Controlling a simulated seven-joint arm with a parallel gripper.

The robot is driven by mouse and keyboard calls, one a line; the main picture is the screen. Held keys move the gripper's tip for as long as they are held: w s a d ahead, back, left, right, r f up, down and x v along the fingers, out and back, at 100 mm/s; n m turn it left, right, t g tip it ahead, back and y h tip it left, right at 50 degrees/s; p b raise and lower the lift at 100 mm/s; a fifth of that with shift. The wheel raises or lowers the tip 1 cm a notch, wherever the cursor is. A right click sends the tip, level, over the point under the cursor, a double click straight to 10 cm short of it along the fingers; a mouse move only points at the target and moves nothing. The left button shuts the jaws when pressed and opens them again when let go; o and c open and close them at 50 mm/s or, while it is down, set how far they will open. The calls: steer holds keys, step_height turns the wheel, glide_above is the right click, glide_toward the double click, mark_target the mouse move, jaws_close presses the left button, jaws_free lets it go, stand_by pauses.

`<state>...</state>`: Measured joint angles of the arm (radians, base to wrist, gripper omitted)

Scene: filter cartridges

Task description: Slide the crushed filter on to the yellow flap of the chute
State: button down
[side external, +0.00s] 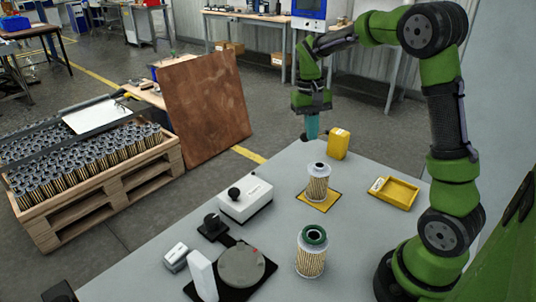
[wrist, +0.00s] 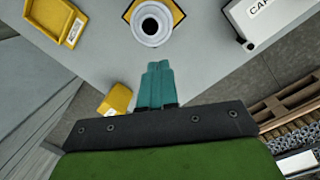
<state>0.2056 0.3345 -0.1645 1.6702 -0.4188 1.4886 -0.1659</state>
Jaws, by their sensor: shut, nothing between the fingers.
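A pleated filter (side external: 318,184) with a pale metal top stands upright on a flat yellow square (side external: 325,206). The wrist view shows this filter (wrist: 150,26) from above, with the yellow square (wrist: 177,12) around it. I cannot tell whether it is crushed, or whether the square is the chute's flap. A second filter (side external: 311,257) with a green top ring stands nearer the front. My gripper (side external: 311,137) has teal fingers, shut and empty, pointing down near the table's far edge, behind and above the first filter. The fingertips (wrist: 157,65) also show in the wrist view, apart from the filter.
A yellow block (side external: 338,144) stands beside my gripper at the far edge. A yellow tray (side external: 399,204) lies to the right. A white box (side external: 246,203) with a black knob is left of the filters. A grey disc (side external: 240,265) and an upright white block (side external: 203,277) stand in front.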

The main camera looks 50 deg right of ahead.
steer(key=w+a+f+n+g+h, duration=0.1)
steer(key=w+a+n, duration=0.5)
steer(key=n, duration=0.5)
glide_toward(302, 190)
steer(key=w+f, duration=0.1)
steer(key=f, duration=0.2)
steer(key=w+a+f, duration=0.1)
steer(key=f, duration=0.1)
steer(key=shift+w+f, duration=0.2)
steer(key=shift+w, duration=0.1)
steer(key=s, duration=0.2)
steer(key=d+f, duration=0.1)
steer(key=shift+s, duration=0.4)
steer(key=shift+s+d, duration=0.25)
steer(key=shift+s, duration=0.3)
steer(key=shift+s+d+r, duration=0.1)
steer(key=shift+s+d, duration=0.1)
steer(key=shift+s, duration=0.35)
steer(key=shift+s+d, duration=0.2)
steer(key=shift+s, duration=0.35)
